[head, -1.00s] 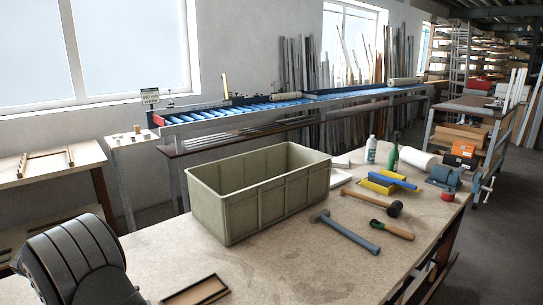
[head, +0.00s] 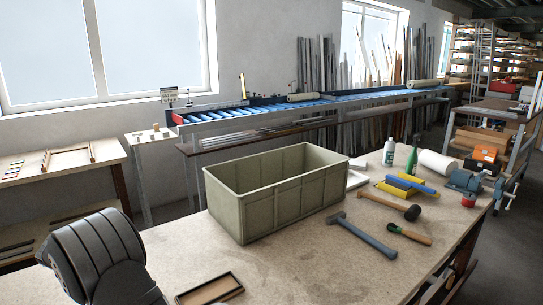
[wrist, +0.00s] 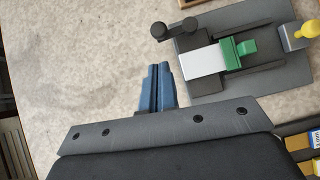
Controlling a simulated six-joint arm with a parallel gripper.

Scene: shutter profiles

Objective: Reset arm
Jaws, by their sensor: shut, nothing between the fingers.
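My gripper (wrist: 157,88) shows in the wrist view as two blue-grey fingers pressed together, with nothing between them. It is over a bare part of the speckled workbench (wrist: 60,70). To its right is a dark grey plate fixture (wrist: 200,85) with a white block, a green piece (wrist: 238,50) and a yellow knob (wrist: 306,30). In the head view a dark ribbed part of my arm stands at the lower left, and the gripper itself is out of that picture.
On the bench (head: 310,270) stand an olive crate (head: 290,200), a small wooden tray (head: 210,290), a hammer (head: 365,238), a mallet (head: 390,205), bottles (head: 412,160) and a vise (head: 465,182). A blue roller conveyor (head: 290,108) runs behind. The bench front is mostly clear.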

